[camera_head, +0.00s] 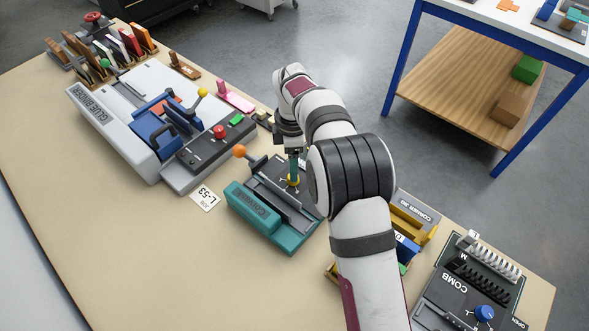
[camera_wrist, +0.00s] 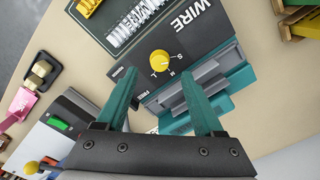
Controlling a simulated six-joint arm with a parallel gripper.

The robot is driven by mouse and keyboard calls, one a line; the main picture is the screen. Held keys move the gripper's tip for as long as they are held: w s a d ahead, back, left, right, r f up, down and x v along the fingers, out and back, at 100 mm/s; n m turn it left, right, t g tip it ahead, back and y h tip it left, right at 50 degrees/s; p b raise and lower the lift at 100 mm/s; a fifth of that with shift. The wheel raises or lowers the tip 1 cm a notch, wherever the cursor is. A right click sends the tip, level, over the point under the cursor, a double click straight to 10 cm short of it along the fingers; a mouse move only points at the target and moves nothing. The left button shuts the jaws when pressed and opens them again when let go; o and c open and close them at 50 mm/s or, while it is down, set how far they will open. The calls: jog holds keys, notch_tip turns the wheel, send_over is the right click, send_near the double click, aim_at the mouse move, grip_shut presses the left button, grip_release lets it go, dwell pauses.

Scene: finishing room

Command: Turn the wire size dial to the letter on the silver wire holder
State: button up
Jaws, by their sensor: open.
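The wire machine, teal with a dark top, stands under my gripper in the head view (camera_head: 262,218). Its yellow wire size dial (camera_wrist: 160,63) sits on a dark panel marked S, M and L; it also shows in the head view (camera_head: 293,181). I cannot tell surely which letter its pointer faces. My gripper (camera_wrist: 160,74) has its two teal fingers spread, with the dial framed between their tips; contact is not visible. White-silver wire combs (camera_wrist: 136,24) lie in a dark green holder (camera_wrist: 99,34) beside the panel; I cannot read a letter on it. My arm hides it in the head view.
A grey-white glue binder (camera_head: 125,95) stands to the left. A comb machine (camera_head: 440,300) with a blue knob is at lower right, and a yellow corner jig (camera_head: 408,222) is close to my arm. A job card (camera_head: 205,198) lies on the bench. The near-left bench is clear.

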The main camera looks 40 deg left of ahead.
notch_tip(320, 180, down, 5)
jog(key=shift+r, duration=0.1)
grip_shut()
dwell(0.4)
